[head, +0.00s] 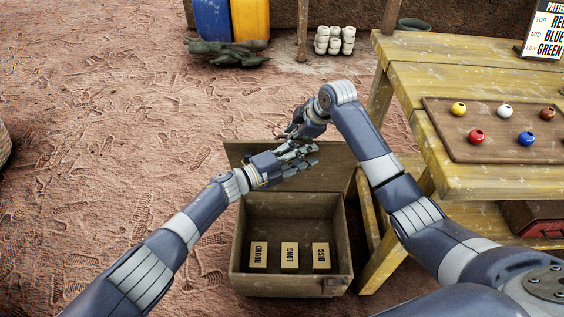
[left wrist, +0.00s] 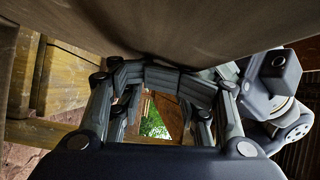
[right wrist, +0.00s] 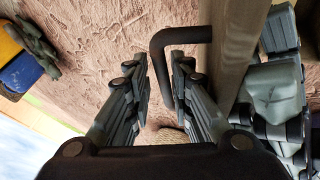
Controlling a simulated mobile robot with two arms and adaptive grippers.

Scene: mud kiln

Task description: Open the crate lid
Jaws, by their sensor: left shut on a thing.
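The wooden crate (head: 285,286) stands on the ground with its inside exposed. Its lid (head: 335,172) stands up at the back; it spans the top of the left wrist view (left wrist: 190,30) and shows as a board in the right wrist view (right wrist: 232,50). My left gripper (head: 303,157) is shut at the lid's inner side; its grip on the lid is not clear. My right gripper (head: 290,133) is behind the lid's top edge. In the right wrist view its fingers (right wrist: 163,80) are apart, with the right one overlapping the dark handle (right wrist: 175,38).
Blocks marked ROUND (head: 258,255), LONG (head: 290,256) and DISC (head: 321,256) stand inside the crate. A yellow table (head: 440,75) with a board of coloured balls (head: 455,148) is close on the right. The ground left of the crate is clear.

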